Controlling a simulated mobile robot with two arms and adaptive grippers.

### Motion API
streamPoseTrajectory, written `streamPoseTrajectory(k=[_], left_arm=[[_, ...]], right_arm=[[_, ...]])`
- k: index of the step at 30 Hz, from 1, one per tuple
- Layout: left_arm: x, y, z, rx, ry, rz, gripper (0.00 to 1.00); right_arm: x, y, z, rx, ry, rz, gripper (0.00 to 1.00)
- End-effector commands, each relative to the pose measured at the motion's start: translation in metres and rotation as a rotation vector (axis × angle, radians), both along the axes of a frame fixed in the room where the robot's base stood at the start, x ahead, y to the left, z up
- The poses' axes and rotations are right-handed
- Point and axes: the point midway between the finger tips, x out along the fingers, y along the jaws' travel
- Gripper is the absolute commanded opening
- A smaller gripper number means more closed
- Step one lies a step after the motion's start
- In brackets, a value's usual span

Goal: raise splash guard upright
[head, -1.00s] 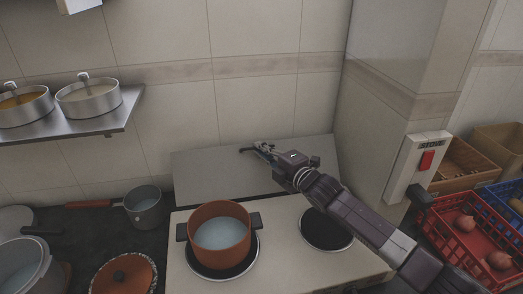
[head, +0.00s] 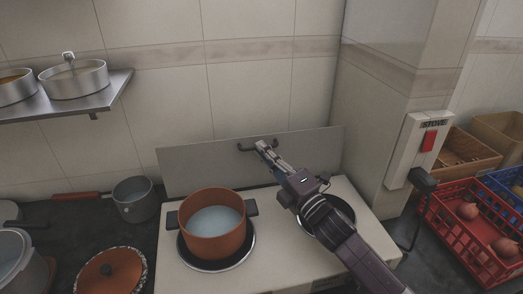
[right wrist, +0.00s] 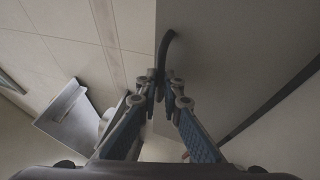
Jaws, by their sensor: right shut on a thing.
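The splash guard (head: 205,168) is a flat grey panel along the back of the stove, standing close to upright in front of the tiled wall. Its dark handle (head: 246,149) is near the top edge, at the middle. My right gripper (head: 261,146) reaches over the stove from the right and is shut on the handle. In the right wrist view, the fingertips (right wrist: 163,88) close around the dark curved handle (right wrist: 170,42), with the grey panel (right wrist: 225,60) beside it. The fingers hide part of the handle. My left gripper is out of view.
An orange pot (head: 214,228) sits on the left burner; the right burner (head: 338,214) lies beneath my right arm. A shelf with pots (head: 75,83) is at upper left. A stove switch box (head: 425,150) and red crate (head: 470,235) are at right.

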Motion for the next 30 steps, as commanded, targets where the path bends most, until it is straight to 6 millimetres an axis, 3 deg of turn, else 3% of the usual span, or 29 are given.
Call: streamPoseTrajectory(k=[3,22,24,30], left_arm=[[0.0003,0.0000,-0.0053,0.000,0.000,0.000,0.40],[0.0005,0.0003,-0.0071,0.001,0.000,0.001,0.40],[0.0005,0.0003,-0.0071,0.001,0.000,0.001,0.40],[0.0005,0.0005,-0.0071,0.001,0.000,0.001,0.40]], right_arm=[[-0.0063,-0.0019,-0.0100,-0.010,0.014,-0.003,0.00],[-0.0124,-0.0034,-0.0164,-0.014,0.025,-0.005,0.00],[-0.0125,-0.0032,-0.0166,-0.014,0.025,-0.005,0.13],[-0.0126,-0.0030,-0.0144,-0.012,0.021,-0.004,0.14]])
